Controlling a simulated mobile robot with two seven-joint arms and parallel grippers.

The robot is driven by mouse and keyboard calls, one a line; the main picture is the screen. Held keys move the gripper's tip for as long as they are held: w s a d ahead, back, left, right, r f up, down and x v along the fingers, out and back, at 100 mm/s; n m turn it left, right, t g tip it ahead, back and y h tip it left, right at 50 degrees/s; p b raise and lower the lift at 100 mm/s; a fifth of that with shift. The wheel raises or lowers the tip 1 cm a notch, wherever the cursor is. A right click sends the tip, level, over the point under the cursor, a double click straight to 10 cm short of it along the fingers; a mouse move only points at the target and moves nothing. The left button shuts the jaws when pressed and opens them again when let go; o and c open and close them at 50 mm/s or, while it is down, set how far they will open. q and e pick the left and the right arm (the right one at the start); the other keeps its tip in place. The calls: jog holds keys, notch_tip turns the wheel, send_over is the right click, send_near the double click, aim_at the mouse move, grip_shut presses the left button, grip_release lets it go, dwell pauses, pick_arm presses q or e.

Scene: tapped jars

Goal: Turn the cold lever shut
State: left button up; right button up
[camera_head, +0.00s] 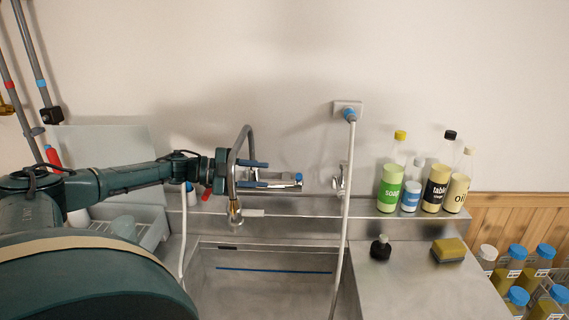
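A grey gooseneck tap (243,140) rises over the sink, with its outlet hanging down at the front. A short metal lever with a blue end (298,178) reaches to the right of the tap. A red piece (207,193) shows on the tap's left side, partly behind my arm. My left gripper (267,174) comes in from the left, behind the spout. Its two fingers point right and stand apart, close to the blue-ended lever. Whether they touch it I cannot tell. The lever's inner part is hidden by the gripper. My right gripper is not in view.
The steel sink (265,255) lies below. A white hose (346,210) hangs from a wall outlet (348,108) right of the lever. A soap bottle (390,190) and other bottles line the back ledge. A dark bottle (380,248) and a sponge (448,251) stand on the right counter.

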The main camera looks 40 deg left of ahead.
pick_arm(q)
jog(key=x, duration=0.8)
jog(key=shift+w+d, duration=0.15)
jog(key=shift+w, duration=0.15)
dwell(0.3)
jog(key=shift+w+d, duration=0.1)
jog(key=shift+w, duration=0.05)
